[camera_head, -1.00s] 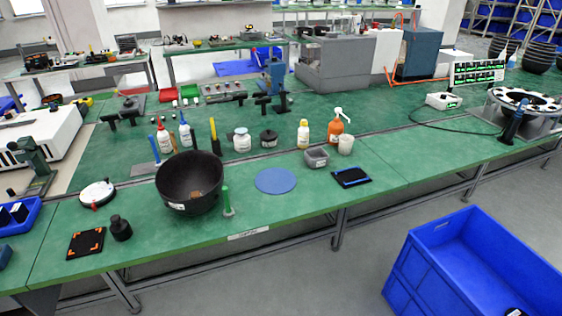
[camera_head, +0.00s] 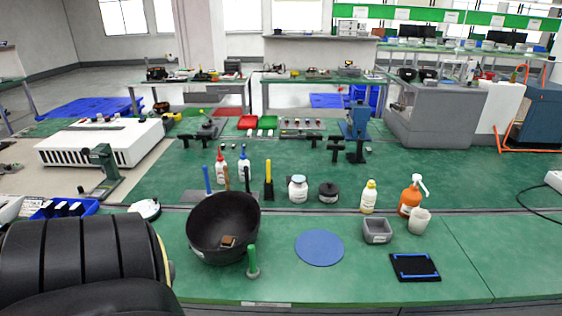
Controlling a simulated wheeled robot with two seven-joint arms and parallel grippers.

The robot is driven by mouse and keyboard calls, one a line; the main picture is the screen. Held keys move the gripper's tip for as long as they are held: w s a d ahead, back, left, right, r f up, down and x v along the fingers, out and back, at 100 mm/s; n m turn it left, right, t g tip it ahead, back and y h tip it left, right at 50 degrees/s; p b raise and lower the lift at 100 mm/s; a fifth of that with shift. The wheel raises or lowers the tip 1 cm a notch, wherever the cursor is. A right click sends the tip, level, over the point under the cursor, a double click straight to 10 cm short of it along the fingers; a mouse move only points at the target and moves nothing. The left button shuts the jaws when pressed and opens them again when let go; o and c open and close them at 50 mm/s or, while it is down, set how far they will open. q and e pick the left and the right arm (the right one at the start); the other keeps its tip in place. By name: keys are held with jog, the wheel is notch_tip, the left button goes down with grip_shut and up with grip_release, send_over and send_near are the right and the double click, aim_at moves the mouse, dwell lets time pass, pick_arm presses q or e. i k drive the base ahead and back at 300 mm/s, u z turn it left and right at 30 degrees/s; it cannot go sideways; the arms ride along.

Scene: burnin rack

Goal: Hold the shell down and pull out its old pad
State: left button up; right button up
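A black bowl-shaped shell (camera_head: 203,232) stands open side up on the green bench, left of the picture's middle. A small brown square pad (camera_head: 228,241) lies inside it, low on the inner wall. I cannot tell how it is fixed. A large black rounded part, apparently my own arm, fills the lower left corner. Neither gripper shows in the view, so nothing of mine is seen touching the shell.
A green upright tool (camera_head: 252,262) stands just right of the shell. A blue disc (camera_head: 320,248), a grey box (camera_head: 377,231), a white cup (camera_head: 419,222) and a black blue-edged tray (camera_head: 415,267) lie rightward. Bottles (camera_head: 369,197) and a white jar (camera_head: 298,189) stand behind.

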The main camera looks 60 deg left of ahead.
aim_at(227, 241)
jog(key=i, duration=0.65)
jog(key=u, duration=2.65)
